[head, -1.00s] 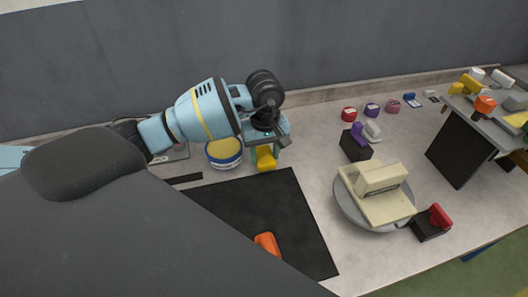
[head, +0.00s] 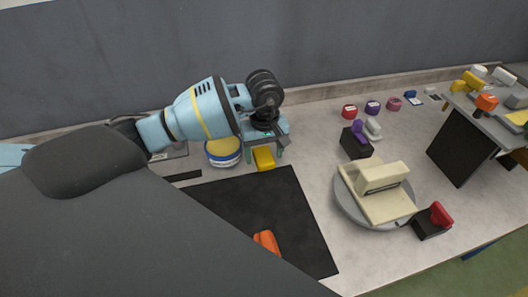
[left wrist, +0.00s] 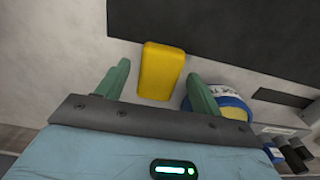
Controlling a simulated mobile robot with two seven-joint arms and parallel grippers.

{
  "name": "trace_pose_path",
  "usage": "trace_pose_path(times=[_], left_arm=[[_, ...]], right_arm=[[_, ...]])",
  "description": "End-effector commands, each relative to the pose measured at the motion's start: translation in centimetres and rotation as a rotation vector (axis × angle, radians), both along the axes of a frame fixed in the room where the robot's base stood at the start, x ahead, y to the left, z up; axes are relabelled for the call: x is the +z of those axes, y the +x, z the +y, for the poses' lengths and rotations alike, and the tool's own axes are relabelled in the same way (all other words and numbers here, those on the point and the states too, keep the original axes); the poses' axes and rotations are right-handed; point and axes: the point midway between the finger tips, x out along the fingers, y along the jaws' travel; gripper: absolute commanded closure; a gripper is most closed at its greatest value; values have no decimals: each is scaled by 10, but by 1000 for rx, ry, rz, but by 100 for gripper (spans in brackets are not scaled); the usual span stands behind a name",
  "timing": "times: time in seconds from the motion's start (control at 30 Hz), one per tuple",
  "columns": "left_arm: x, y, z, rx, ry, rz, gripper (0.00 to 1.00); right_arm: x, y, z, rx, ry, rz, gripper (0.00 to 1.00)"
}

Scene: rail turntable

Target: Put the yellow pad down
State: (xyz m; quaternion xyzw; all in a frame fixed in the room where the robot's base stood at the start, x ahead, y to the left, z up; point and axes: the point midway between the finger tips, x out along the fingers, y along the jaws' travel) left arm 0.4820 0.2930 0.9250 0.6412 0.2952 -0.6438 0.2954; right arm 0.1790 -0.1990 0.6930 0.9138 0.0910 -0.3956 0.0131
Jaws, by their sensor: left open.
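The yellow pad (head: 264,158) lies on the light table top, just behind the black mat (head: 270,205). In the left wrist view the yellow pad (left wrist: 161,71) lies between and beyond the two green fingertips, with a gap on each side. My left gripper (head: 265,148) is open and points down over the pad. Its fingers (left wrist: 157,82) are apart and hold nothing. My right gripper is not in either view.
A blue-and-white tub with a yellow top (head: 223,151) stands close left of the pad. A grey turntable (head: 345,207) carrying a cream block (head: 378,180) is at the right. A dark block with a purple piece (head: 356,143) stands behind it. The black mat is mostly clear.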

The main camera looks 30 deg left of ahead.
Motion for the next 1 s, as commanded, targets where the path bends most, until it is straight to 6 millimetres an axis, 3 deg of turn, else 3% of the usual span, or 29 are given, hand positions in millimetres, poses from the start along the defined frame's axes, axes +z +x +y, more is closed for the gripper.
trace_pose_path(times=[0.07,0.6,0.8,1.0], left_arm=[[13,1,-1,0,-2,-9,34],[107,1,0,0,-1,-4,34],[124,1,0,0,-1,-2,34],[127,0,0,0,0,-1,34]], right_arm=[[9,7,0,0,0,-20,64],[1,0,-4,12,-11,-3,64],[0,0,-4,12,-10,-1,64],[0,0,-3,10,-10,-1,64]])
